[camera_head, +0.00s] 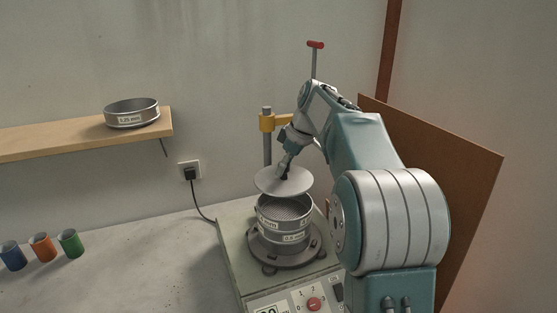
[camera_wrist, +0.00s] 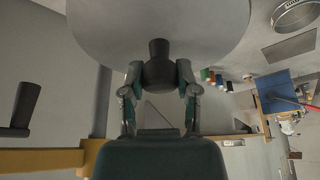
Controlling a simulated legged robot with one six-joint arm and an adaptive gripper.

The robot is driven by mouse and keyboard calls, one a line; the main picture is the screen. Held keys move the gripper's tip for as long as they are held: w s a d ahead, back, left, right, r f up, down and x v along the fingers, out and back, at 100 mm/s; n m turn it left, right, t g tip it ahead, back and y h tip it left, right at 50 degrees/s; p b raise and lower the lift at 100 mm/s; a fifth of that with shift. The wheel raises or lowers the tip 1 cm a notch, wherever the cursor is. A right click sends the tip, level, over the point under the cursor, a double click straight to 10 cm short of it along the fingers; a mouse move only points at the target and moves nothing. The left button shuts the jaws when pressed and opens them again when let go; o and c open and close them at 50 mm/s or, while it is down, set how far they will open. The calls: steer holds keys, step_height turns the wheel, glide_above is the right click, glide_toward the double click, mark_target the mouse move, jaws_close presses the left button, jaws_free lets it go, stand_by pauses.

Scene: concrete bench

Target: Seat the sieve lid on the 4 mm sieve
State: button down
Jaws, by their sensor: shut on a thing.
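The sieve lid (camera_head: 270,181) is a round grey disc with a dark knob. My gripper (camera_head: 285,172) is shut on the knob and holds the lid in the air, a little tilted in the head view. In the wrist view the lid (camera_wrist: 205,25) fills the top and my gripper's fingers (camera_wrist: 160,76) close on both sides of the black knob. The sieve stack (camera_head: 284,222) stands below on the shaker, its mesh top open and in sight. A gap shows between lid and stack. The upper sieve's label is partly hidden.
The shaker (camera_head: 232,245) has a post with a yellow clamp (camera_head: 267,122) behind the stack. A sieve labelled 1.25 mm (camera_head: 131,113) stands on a wooden shelf (camera_head: 60,138). Blue (camera_head: 12,255), orange (camera_head: 42,247) and green (camera_head: 70,242) cups stand at the left. A brown board (camera_head: 470,185) leans at the right.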

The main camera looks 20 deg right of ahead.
mark_target(288, 180)
steer(key=shift+s+f, duration=0.1)
steer(key=shift+f, duration=2.65)
steer(key=shift+s+d, duration=0.1)
steer(key=shift+f, duration=0.55)
steer(key=shift+c, duration=1.3)
jaws_free()
steer(key=shift+r, duration=0.1)
